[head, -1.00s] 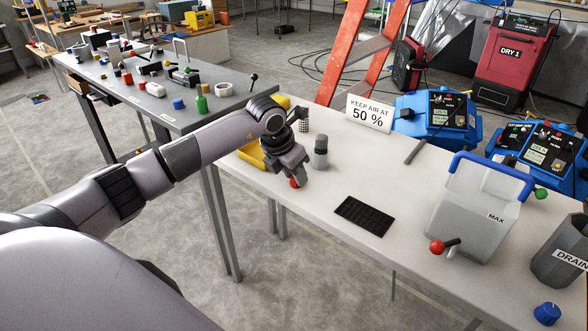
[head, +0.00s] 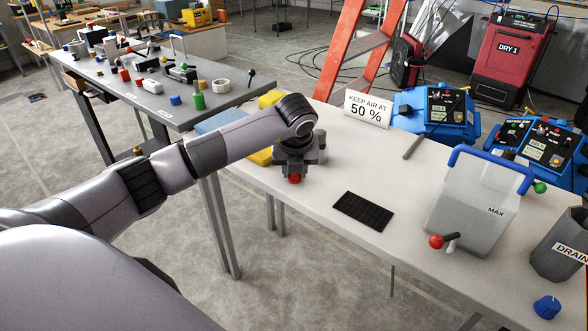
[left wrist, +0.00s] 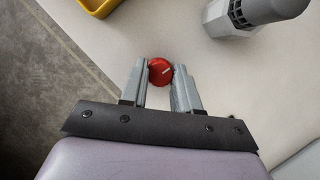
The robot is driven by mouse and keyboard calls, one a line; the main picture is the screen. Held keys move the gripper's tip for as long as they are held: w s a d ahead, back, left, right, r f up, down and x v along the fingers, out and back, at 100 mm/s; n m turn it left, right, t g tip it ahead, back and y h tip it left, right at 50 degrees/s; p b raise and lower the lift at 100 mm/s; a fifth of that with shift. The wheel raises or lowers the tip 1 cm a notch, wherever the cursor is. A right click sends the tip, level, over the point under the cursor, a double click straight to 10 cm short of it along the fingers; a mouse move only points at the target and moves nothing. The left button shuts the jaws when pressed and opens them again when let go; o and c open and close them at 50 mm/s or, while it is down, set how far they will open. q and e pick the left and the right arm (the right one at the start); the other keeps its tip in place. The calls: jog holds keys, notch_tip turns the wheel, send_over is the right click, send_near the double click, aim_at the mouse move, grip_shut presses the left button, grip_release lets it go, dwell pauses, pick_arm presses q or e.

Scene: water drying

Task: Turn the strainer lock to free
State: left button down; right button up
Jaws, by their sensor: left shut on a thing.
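A small round red knob (left wrist: 160,71) with a short white mark sits between the fingertips of my left gripper (left wrist: 160,80) in the left wrist view. The fingers touch it on both sides, and the white mark lies slightly tilted from level. In the head view the red knob (head: 294,179) shows just below my left gripper (head: 294,172), at the near edge of the white table. My right gripper is out of view.
The white table (head: 330,170) carries a black grid mat (head: 363,212), a "KEEP AIR AT 50 %" sign (head: 367,109) and a clear container (head: 470,210) with a blue handle. A yellow tray (left wrist: 97,5) lies nearby.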

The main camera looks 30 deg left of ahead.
pick_arm(q)
jog(key=shift+n, duration=0.6)
jog(key=c, duration=0.8)
grip_release()
jog(key=shift+r, duration=0.15)
jog(key=v, duration=0.7)
jog(key=shift+d, duration=0.2)
